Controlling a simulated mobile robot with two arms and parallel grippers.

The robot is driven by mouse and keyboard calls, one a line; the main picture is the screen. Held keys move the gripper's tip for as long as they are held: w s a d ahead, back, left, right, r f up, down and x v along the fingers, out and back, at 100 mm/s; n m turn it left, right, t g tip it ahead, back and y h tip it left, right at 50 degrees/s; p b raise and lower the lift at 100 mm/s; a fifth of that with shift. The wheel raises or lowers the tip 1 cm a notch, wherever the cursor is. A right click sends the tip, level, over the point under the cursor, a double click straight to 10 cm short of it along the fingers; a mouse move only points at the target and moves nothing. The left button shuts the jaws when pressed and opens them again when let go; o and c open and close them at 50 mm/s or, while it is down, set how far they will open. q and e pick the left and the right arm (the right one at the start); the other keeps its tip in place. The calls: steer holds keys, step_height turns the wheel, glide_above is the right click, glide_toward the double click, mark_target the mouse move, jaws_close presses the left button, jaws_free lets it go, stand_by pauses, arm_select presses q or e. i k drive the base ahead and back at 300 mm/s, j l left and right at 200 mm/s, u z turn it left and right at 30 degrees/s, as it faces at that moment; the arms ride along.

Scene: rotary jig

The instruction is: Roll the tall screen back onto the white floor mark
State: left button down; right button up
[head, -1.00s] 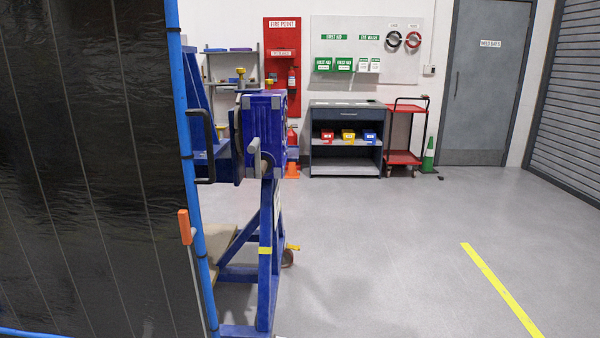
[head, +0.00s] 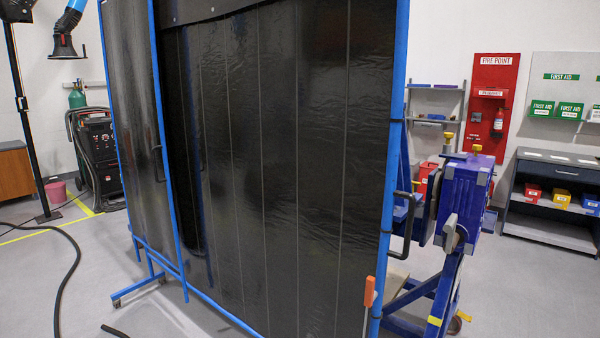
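The tall screen (head: 270,170) fills the middle of the head view. It has dark glossy curtain panels in a blue tube frame, with a second, narrower panel (head: 135,120) at its left side. A black handle (head: 405,225) is on its right post, and another black handle (head: 158,163) is on the left section. A caster foot (head: 118,302) shows at its lower left. An orange grip (head: 369,291) is low by the right post. No white floor mark can be made out. Neither of my grippers is in view.
The blue rotary jig (head: 462,195) stands close behind the screen's right edge. At left are a welding machine (head: 98,150), a pink bucket (head: 56,192), a black stand (head: 25,120) and a black hose (head: 65,290) on the floor. A dark cabinet (head: 550,228) stands at the right.

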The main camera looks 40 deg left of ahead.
mark_target(283, 119)
steer(key=u, duration=1.85)
